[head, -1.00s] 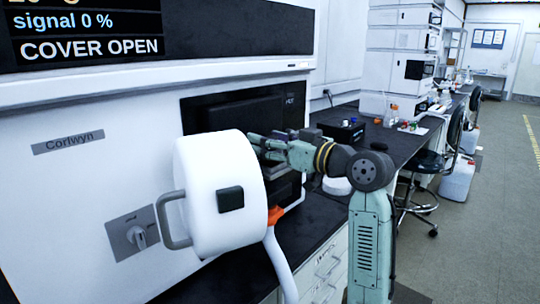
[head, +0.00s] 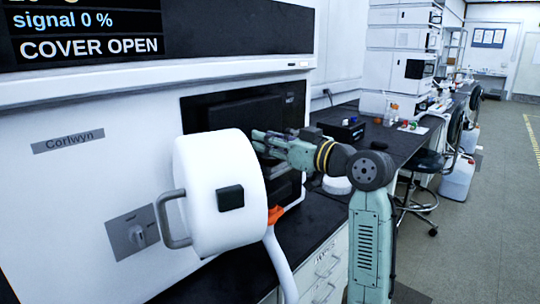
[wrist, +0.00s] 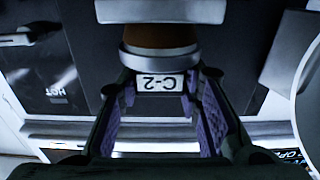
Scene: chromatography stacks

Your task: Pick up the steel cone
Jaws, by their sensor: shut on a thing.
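The steel cone appears in the wrist view as a silver ring-shaped piece (wrist: 158,60) with a white "C-2" label just below it. My gripper (wrist: 160,88) has its purple-padded fingers on the left and right of it, shut on it. Above it in the wrist view is a brown band under a pale grey block; whether they touch the cone is hard to tell. In the head view my gripper (head: 260,140) reaches into the dark opening of the instrument, behind the white cylindrical cover. The cone is hidden there.
The white cover (head: 215,200) with its grey handle stands swung open just left of my gripper. A dark surface marked "HOT" (wrist: 55,92) lies close by. A black bench (head: 390,135) extends right.

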